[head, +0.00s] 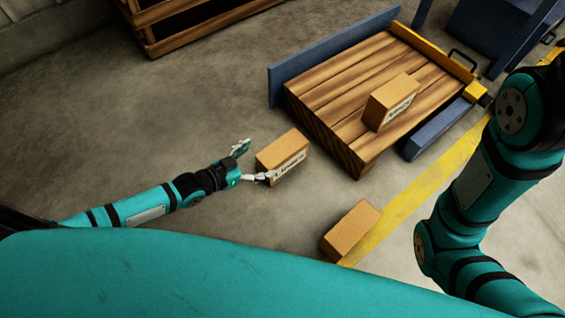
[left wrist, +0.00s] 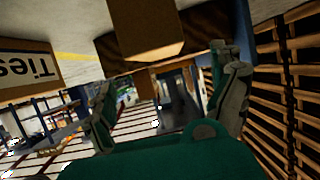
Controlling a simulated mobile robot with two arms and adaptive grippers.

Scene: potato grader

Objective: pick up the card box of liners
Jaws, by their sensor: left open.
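Three card boxes show in the head view, with labels too small to read, so I cannot tell which holds the liners. One labelled card box (head: 281,158) is on the floor at my left gripper's tip. Another labelled box (head: 390,102) sits on the wooden pallet (head: 338,76). A third box (head: 351,230) is on the floor, no label visible. My left gripper (head: 252,162) is open and empty; one finger overlaps the nearest box's edge. The left wrist view shows a box with "Ties" upside down (left wrist: 28,72) and a plain box face (left wrist: 146,30). My right gripper is out of view.
A blue guard (head: 330,57) edges the pallet's far left side. A yellow floor line (head: 415,192) runs past its near side. A slatted wooden crate (head: 190,22) stands at the back. The grey floor left of the boxes is clear.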

